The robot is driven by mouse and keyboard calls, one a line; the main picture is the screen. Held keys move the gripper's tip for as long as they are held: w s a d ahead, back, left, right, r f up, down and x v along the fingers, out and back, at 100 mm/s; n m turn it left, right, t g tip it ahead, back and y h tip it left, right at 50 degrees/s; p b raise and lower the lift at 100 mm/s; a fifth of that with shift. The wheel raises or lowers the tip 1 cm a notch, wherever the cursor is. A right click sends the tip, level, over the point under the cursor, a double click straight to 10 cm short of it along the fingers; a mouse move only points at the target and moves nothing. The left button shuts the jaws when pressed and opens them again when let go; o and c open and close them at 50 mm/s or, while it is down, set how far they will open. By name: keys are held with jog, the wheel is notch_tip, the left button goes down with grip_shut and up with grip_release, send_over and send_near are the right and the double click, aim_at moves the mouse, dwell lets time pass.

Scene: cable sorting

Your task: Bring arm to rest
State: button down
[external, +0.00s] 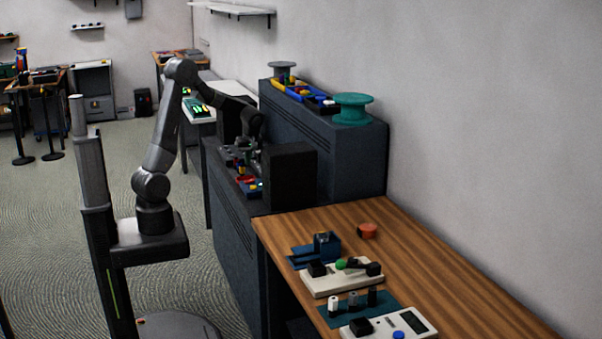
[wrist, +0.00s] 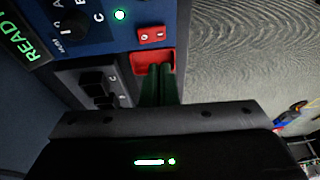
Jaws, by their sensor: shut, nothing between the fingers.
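My arm reaches from its column over to a dark bench of equipment in the external view. My gripper (wrist: 160,72) shows in the wrist view as two dark green fingers, closed together with nothing seen between them. Their tips are in front of a red socket-like part (wrist: 139,60) on a panel; I cannot tell whether they touch it. In the external view the gripper end is small and dark among the equipment, so its fingers are not clear.
A blue panel (wrist: 118,36) with a knob and lit sign is close to the gripper. A black box (external: 290,178) stands right of the arm's end. A wooden table (external: 415,240) holds several devices. Open floor (external: 60,215) lies left.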

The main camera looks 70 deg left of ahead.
jog(key=v, duration=0.6)
jog(key=w+a+f+n+t+h, duration=0.3)
jog(key=w+a+n+t+h, duration=0.25)
jog(key=a+n, duration=0.4)
jog(key=s+a+f+n+t+y, duration=0.1)
jog(key=s+a+n, duration=0.4)
jog(key=a, duration=0.5)
jog(key=s+a+f+n+t+y, duration=0.1)
jog(key=s+a+n+y, duration=0.3)
jog(key=a, duration=0.7)
jog(key=shift+s+f+n+t+y, duration=0.35)
jog(key=shift+s+n+t, duration=0.3)
jog(key=shift+s+n, duration=0.3)
